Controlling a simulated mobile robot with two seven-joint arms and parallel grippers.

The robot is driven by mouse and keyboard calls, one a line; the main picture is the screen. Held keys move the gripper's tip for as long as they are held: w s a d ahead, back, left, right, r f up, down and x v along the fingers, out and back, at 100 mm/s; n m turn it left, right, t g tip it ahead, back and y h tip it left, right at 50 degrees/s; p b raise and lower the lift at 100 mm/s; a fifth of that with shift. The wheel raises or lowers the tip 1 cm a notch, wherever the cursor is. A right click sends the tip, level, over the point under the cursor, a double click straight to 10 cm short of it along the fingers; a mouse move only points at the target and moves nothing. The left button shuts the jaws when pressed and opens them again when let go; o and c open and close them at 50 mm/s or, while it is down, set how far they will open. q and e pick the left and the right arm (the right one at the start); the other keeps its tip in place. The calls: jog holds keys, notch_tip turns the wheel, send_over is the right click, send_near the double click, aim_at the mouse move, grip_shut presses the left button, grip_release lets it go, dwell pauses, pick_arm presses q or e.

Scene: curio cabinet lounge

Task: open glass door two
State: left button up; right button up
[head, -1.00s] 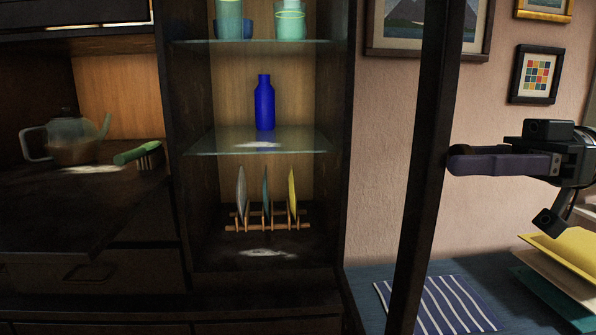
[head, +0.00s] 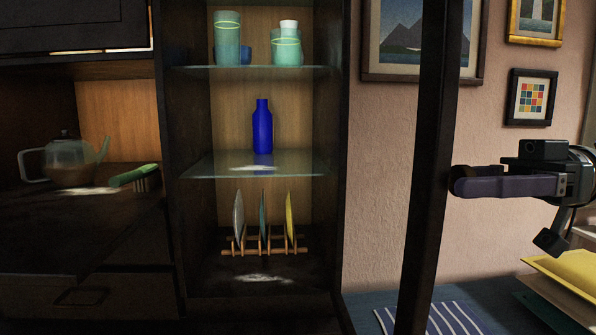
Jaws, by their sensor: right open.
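A glass door with a dark frame stands swung out from the cabinet; its upright frame edge (head: 432,150) crosses the view right of the cabinet opening. The cabinet compartment behind is open to view, with glass shelves (head: 255,165). My right gripper (head: 458,182) comes in from the right, with its fingers level at the right side of the door's upright. The fingertips are at or very near the frame; I cannot tell if they touch. The gripper is open and holds nothing. My left gripper is not in view.
A blue bottle (head: 262,128), green cups (head: 228,42) and a plate rack (head: 262,248) stand inside the cabinet. A glass teapot (head: 62,160) and a green brush (head: 133,175) are at left. A striped cloth (head: 455,318) and yellow folder (head: 568,272) lie lower right.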

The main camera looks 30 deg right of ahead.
jog(key=shift+d, duration=0.15)
jog(key=b+v, duration=0.4)
jog(key=v, duration=0.5)
jog(key=shift+s+d, duration=0.2)
jog(key=shift+d, duration=0.15)
jog(key=shift+f, duration=0.1)
